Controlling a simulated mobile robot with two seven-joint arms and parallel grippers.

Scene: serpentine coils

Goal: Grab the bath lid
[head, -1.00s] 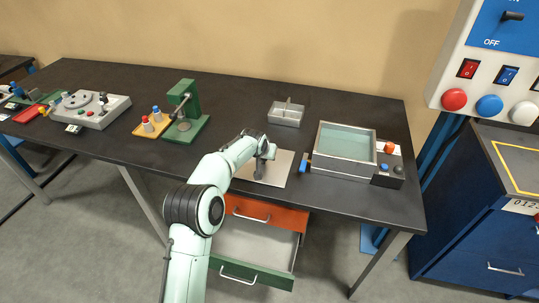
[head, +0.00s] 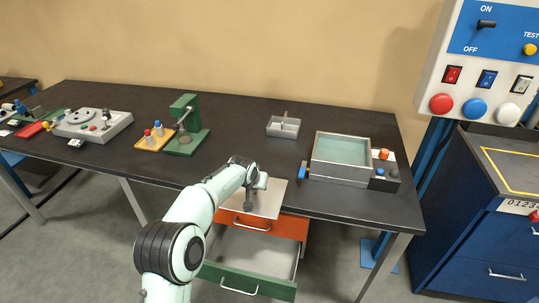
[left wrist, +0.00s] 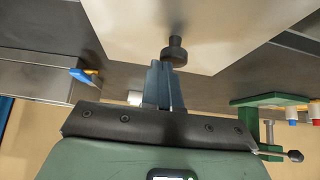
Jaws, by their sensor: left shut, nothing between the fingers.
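A flat pale plate with a dark knob, which I take to be the bath lid (head: 268,205), is at the table's front edge. It reaches past that edge over the orange drawer; I cannot tell whether it rests flat or is tilted. In the left wrist view its knob (left wrist: 175,49) is just beyond my fingertips. My left gripper (left wrist: 167,66) is shut and empty, its tips close to or touching the knob. The open grey bath (head: 341,152) stands to the right of the lid with pale liquid inside. My right gripper is not in view.
A small grey tray (head: 283,127) lies behind the lid. A green press (head: 186,130) and a control box (head: 94,124) stand to the left. An open green-fronted drawer (head: 245,281) is below the table. A switch panel (head: 490,60) is at right.

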